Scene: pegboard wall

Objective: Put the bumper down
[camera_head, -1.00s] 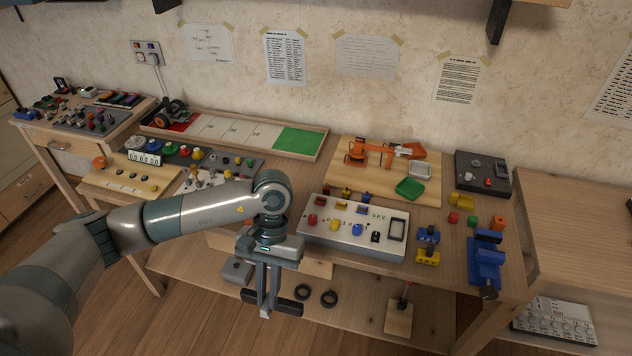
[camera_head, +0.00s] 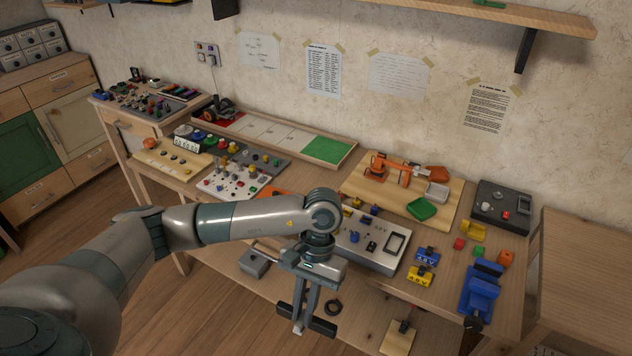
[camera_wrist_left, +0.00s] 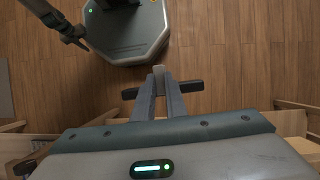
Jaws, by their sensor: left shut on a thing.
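The bumper is a black bar (camera_head: 322,326) held crosswise in my left gripper (camera_head: 300,322). The gripper points down in front of the workbench, and its fingers are shut on the bar's middle. In the left wrist view the bumper (camera_wrist_left: 188,86) sticks out on both sides of the left gripper's fingers (camera_wrist_left: 159,80), with wooden floor behind it. At the top left of that view, my right gripper (camera_wrist_left: 74,36) shows small and dark; its jaws cannot be made out.
The workbench (camera_head: 405,290) carries a grey control box (camera_head: 375,250), an orange toy arm on a board (camera_head: 385,170) and a blue vise (camera_head: 482,290). The lower shelf (camera_head: 355,310) holds a black ring (camera_head: 333,307), a grey block (camera_head: 254,262) and a small wooden stand (camera_head: 398,338).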

